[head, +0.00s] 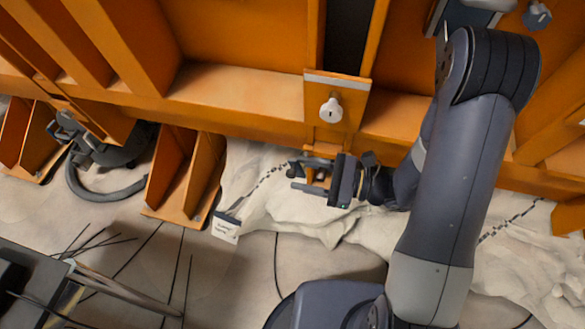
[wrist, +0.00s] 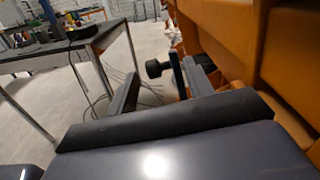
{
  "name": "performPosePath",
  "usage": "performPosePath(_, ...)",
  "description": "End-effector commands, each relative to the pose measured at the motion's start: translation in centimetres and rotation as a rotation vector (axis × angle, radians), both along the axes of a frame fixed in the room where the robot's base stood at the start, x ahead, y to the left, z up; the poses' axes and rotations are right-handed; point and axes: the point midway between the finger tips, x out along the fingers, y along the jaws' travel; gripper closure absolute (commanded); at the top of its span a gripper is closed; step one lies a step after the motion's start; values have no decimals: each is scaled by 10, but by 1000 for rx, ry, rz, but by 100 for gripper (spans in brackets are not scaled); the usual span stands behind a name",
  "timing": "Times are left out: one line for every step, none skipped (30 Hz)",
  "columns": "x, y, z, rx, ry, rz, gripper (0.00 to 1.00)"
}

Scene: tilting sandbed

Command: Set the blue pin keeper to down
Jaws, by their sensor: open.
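My gripper (head: 299,173) is open in the head view, low in front of the orange frame, with its fingers pointing left. An orange bracket (head: 318,174) shows between and behind its fingers. A dark knob (head: 291,167) sits by the fingertips. In the wrist view my gripper (wrist: 160,71) has its fingers apart, and a dark bluish upright bar (wrist: 177,74) with a black round knob (wrist: 154,68) shows between them. This bar may be the blue pin keeper, but I cannot tell for sure. I cannot tell whether a finger touches it.
The orange frame (head: 240,92) fills the upper part, with a plate bearing a white knob (head: 331,109) above my gripper. A chain (head: 264,178) runs to a white tag (head: 226,227). A table (wrist: 78,46) stands left in the wrist view.

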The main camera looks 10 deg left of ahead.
Motion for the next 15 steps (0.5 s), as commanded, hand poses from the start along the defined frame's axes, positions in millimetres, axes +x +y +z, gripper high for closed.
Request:
performPosePath(-1, 8, 0, 0, 0, 5, 51)
performPosePath(0, 11, 0, 0, 0, 5, 51)
performPosePath(0, 16, 0, 0, 0, 5, 51)
performPosePath(1, 18, 0, 0, 0, 4, 51)
performPosePath(1, 21, 0, 0, 0, 4, 51)
performPosePath(1, 24, 0, 0, 0, 3, 51)
performPosePath(1, 26, 0, 1, 0, 2, 51)
performPosePath(1, 28, 0, 0, 0, 3, 51)
performPosePath(2, 30, 0, 0, 0, 3, 51)
performPosePath(2, 31, 0, 1, 0, 2, 51)
performPosePath(2, 32, 0, 0, 0, 2, 51)
performPosePath(2, 33, 0, 0, 0, 1, 51)
performPosePath(2, 33, 0, 0, 0, 0, 51)
performPosePath(2, 33, 0, 0, 0, 0, 51)
performPosePath(2, 33, 0, 0, 0, 0, 51)
